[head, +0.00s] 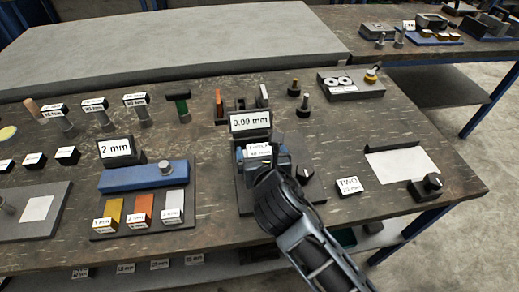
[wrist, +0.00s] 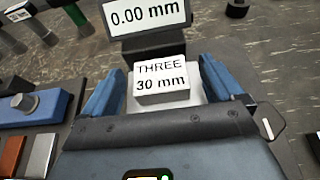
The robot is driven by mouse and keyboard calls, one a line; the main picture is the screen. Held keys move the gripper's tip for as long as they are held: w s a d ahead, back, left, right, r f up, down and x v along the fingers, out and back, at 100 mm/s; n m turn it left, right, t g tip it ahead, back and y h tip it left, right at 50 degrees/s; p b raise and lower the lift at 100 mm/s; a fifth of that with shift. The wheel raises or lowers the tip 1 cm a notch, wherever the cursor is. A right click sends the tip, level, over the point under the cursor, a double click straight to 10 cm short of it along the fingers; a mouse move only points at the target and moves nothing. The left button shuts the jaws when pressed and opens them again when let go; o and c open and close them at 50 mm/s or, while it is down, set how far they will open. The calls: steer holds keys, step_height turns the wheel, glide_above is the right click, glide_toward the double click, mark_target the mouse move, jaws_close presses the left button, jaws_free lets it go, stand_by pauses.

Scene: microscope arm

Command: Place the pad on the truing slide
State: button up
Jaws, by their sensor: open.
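Nothing in view is labelled as the pad or the truing slide, so I cannot tell for certain which they are. A white block marked THREE 30 mm (wrist: 161,80) sits on a pale support in front of a display reading 0.00 mm (wrist: 150,18). The block also shows in the head view (head: 258,149). My gripper (wrist: 163,92) is open, its blue fingers on either side of the block, with gaps visible. A blue bar with a round knob (head: 143,175) lies on a dark base at left, before a 2 mm display (head: 116,150).
White sheets lie at far right (head: 400,164) and left (head: 36,208).

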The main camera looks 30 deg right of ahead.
steer(key=v, duration=1)
steer(key=shift+s+r, duration=0.1)
steer(key=shift+s, duration=0.1)
steer(key=s+d+f+m+y, duration=0.1)
steer(key=s+f+m+y, duration=0.1)
steer(key=s+m, duration=0.55)
steer(key=s+f+m+y, duration=0.2)
steer(key=s+m, duration=0.5)
steer(key=s, duration=0.2)
steer(key=s+d+r+m+t, duration=0.2)
steer(key=s+r+m, duration=0.7)
steer(key=s+m, duration=0.4)
steer(key=m, duration=0.5)
steer(key=shift+s+d+r, duration=0.2)
steer(key=shift+s, duration=0.05)
